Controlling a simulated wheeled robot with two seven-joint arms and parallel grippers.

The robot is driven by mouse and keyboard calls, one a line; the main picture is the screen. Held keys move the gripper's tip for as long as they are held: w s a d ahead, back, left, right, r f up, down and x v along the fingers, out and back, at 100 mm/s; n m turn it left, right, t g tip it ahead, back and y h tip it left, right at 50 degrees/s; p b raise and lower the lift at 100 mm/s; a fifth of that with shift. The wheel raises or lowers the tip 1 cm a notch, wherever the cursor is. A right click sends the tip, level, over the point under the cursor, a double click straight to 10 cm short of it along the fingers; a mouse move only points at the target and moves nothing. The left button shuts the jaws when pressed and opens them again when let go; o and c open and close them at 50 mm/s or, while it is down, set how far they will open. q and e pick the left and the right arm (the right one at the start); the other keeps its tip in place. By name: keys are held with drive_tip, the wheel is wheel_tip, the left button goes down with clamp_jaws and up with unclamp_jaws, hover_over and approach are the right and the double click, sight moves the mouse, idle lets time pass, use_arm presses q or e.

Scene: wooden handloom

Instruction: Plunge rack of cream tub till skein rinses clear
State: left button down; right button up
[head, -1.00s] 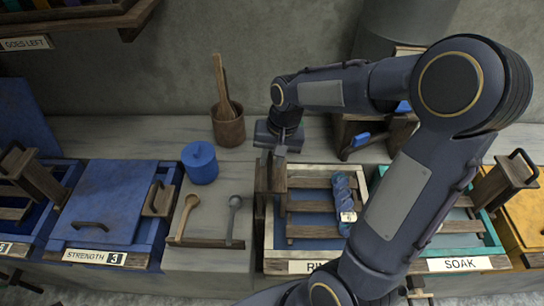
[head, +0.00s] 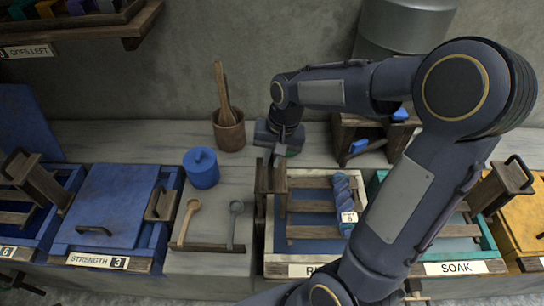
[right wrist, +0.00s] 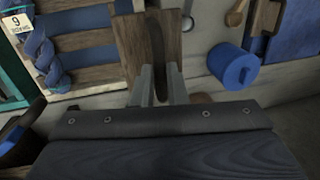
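The cream tub (head: 268,230) stands at centre right in the head view, with a partly hidden label and blue liquid inside. Its slatted wooden rack (head: 308,183) carries a blue twisted skein (head: 343,190) with a white tag; the skein also shows in the right wrist view (right wrist: 40,50). My right gripper (head: 275,158) is at the rack's upright wooden handle (head: 271,178) on the tub's left side. In the right wrist view its two fingers (right wrist: 158,88) sit on either side of the handle, closed on it. My left gripper is out of view. My right arm hides the tub's front right.
A teal tub (head: 490,240) labelled SOAK stands at right, with a yellow one (head: 528,225) beyond. A blue lidded pot (head: 201,168), two spoons (head: 190,218) and a wooden mortar (head: 229,133) are left of my gripper. A blue-lidded STRENGTH tub (head: 105,205) lies further left.

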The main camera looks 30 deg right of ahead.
drive_tip(key=o, duration=0.4)
drive_tip(key=shift+r, duration=0.25)
drive_tip(key=shift+o, duration=0.2)
wheel_tip(320, 180, up, 8)
drive_tip(key=d, duration=0.1)
drive_tip(key=shift+s+d+f, duration=0.15)
drive_tip(key=shift+s+f, duration=0.05)
drive_tip(key=shift+s, duration=0.15)
